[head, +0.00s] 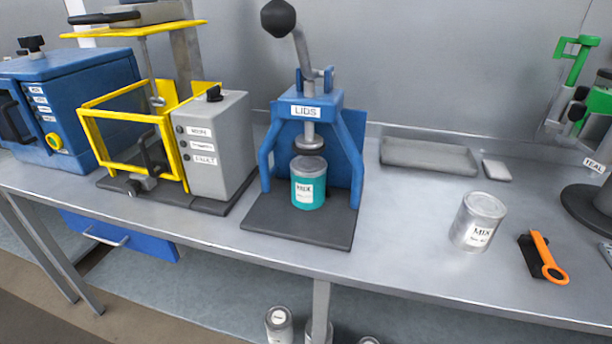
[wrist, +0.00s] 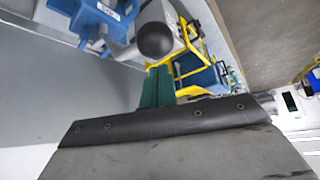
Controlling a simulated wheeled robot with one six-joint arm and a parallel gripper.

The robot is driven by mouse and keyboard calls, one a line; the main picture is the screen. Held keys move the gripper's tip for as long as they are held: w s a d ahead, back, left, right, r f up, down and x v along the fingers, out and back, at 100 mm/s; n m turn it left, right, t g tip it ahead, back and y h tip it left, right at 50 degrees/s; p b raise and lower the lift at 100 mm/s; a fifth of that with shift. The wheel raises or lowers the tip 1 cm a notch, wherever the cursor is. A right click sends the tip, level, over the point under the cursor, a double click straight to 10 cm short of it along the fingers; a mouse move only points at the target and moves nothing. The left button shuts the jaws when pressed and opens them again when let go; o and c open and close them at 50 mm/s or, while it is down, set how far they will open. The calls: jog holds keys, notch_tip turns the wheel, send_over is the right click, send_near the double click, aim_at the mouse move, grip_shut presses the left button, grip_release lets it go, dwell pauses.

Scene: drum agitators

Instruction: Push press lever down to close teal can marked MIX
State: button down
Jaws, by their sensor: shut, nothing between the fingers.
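The teal can (head: 308,190) with a label that seems to read MIX stands upright on the dark base (head: 300,219) of the blue press marked LIDS (head: 305,100). A grey disc, perhaps a lid, covers its top below the press ram (head: 307,135); I cannot tell whether it is seated. The press lever (head: 301,52) is raised, with a black ball knob (head: 278,18) at its end. The knob also shows in the wrist view (wrist: 155,39). My gripper (wrist: 157,88) shows there with green fingers shut and empty, their tips below the knob in the picture. The head view does not show my gripper.
A silver can marked MIX (head: 478,222) and an orange-handled tool (head: 542,257) stand right of the press. A yellow-framed grey machine (head: 217,142) is left of it. A shallow grey tray (head: 429,157) lies behind. The bench between press and silver can is clear.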

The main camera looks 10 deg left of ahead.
aim_at(277, 1)
jog(key=shift+f, duration=0.75)
jog(key=shift+s+f, duration=0.5)
jog(key=shift+f, duration=0.5)
